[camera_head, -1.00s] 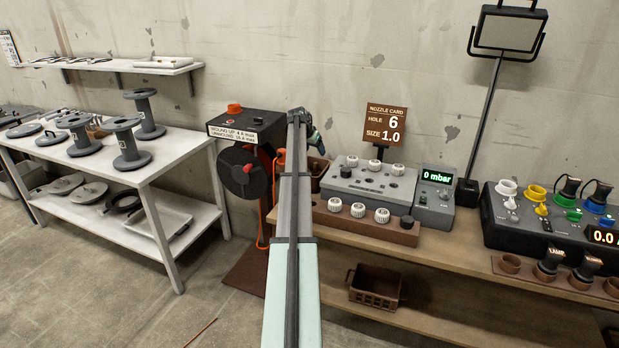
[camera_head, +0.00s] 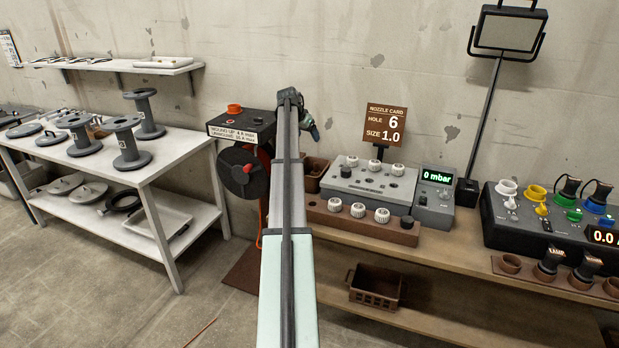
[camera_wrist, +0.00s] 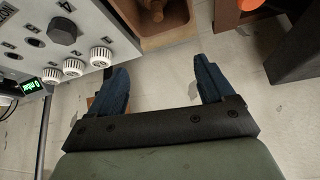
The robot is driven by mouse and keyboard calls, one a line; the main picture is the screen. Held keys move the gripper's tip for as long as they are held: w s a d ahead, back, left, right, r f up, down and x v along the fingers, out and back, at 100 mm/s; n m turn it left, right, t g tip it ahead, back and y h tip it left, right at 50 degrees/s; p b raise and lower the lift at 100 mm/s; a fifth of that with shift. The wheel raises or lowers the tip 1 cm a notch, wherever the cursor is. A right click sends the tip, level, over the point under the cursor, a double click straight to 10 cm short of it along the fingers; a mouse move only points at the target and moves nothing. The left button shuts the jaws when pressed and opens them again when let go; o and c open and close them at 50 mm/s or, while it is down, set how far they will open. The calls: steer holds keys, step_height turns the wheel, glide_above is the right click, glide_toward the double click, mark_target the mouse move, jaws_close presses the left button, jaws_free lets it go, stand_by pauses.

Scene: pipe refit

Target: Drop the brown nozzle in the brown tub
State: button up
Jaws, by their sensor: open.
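The brown tub (camera_head: 311,177) stands on the bench beside the grey nozzle block, partly hidden by my arm in the head view. In the wrist view the tub (camera_wrist: 180,36) is at the top middle, cut by the frame edge. A small brown piece that looks like the brown nozzle (camera_wrist: 156,10) lies inside it. My gripper (camera_wrist: 161,64) is open, with nothing between its blue fingers. In the head view my gripper (camera_head: 312,128) is raised above and behind the tub, near the wall, its fingers apart from the tub.
The grey block (camera_head: 370,184) holds white nozzles and a dark one; a brown rack (camera_head: 390,234) in front holds more. A nozzle card (camera_head: 385,125) reads hole 6, size 1.0. A reel unit (camera_head: 240,135) stands left of my arm. A brown crate (camera_head: 375,288) sits below.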

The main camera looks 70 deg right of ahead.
steer(key=shift+v, duration=1.9)
